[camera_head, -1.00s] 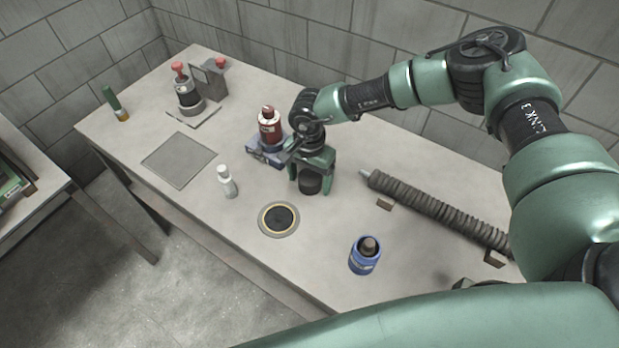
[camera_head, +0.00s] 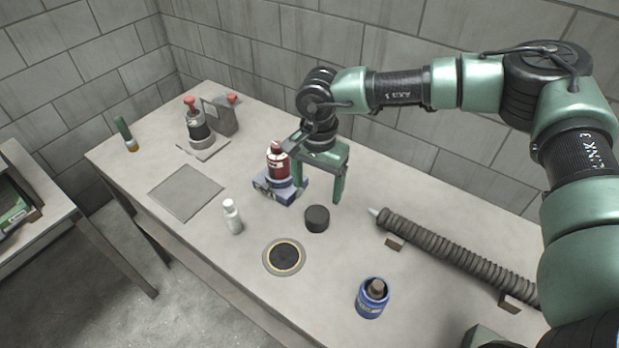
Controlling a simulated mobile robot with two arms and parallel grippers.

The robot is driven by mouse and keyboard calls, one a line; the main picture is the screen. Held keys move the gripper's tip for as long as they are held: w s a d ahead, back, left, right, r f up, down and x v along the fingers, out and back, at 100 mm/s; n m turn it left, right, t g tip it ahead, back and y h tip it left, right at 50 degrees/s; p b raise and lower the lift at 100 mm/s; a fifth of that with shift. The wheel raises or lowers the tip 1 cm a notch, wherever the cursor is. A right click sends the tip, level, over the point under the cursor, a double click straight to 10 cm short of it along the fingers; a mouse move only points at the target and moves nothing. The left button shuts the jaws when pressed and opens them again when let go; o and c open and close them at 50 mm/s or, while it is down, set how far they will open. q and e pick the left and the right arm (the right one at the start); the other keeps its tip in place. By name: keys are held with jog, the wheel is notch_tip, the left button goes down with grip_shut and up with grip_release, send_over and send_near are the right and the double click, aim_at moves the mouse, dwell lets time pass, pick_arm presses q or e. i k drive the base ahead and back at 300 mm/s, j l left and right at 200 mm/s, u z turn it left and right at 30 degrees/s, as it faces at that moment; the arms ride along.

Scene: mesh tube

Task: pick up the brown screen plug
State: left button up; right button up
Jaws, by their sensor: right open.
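A brownish plug (camera_head: 376,287) stands in the mouth of a blue jar (camera_head: 370,306) at the front right of the bench; it looks like the brown screen plug. A dark, near-black short cylinder (camera_head: 317,219) stands upright on the bench. My right gripper (camera_head: 317,192) is open and empty, fingers pointing down, above and behind the dark cylinder and apart from it. The brown plug is well to the front right of this gripper. The plug's lower part is hidden inside the jar. My left gripper is out of view.
A dark disc with a yellow ring (camera_head: 284,257) lies flat near the cylinder. A white bottle (camera_head: 232,217) stands to its left. A red bottle on a blue base (camera_head: 277,193) is close beside my gripper. A ribbed mesh tube (camera_head: 455,250) lies along the right on supports.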

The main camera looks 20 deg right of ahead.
aim_at(374, 291)
jog(key=k+j, duration=0.2)
jog(key=k, duration=0.3)
jog(key=k+j, duration=0.25)
jog(key=k, duration=0.2)
jog(key=k+j, duration=0.2)
jog(key=k, duration=0.3)
